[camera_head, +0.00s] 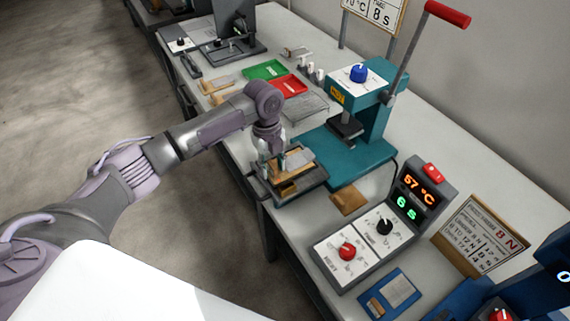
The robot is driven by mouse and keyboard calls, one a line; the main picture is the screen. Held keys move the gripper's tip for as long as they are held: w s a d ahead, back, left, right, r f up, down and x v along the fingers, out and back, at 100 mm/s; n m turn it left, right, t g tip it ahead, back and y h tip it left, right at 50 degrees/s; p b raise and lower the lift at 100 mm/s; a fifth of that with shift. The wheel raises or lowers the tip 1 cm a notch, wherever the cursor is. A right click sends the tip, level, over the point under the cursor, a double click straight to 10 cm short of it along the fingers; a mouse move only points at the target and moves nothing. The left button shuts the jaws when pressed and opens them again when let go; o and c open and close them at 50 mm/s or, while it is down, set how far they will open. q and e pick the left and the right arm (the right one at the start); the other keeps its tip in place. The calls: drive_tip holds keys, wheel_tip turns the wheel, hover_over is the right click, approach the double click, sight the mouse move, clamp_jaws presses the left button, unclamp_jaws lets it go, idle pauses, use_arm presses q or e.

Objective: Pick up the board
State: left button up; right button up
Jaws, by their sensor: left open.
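My left gripper (274,164) points down over a dark tray (312,184) near the table's front edge. It is open. Tan board-like pieces (287,189) lie in the tray under and beside the fingers, with a grey flat piece (300,160) among them. The gripper partly hides them, and I cannot tell whether the fingers touch any of them. A small flat brown board (348,200) lies on the table, to the right of the tray. My right gripper is not in view.
A teal press (345,155) with a raised red-handled lever (447,13) stands just behind the tray. A control box (365,237) with lit displays is at right. Green (264,70) and red (288,85) trays lie farther back. A blue card (392,293) lies in front.

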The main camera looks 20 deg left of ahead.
use_arm(q)
clamp_jaws()
drive_tip(key=shift+r, duration=0.1)
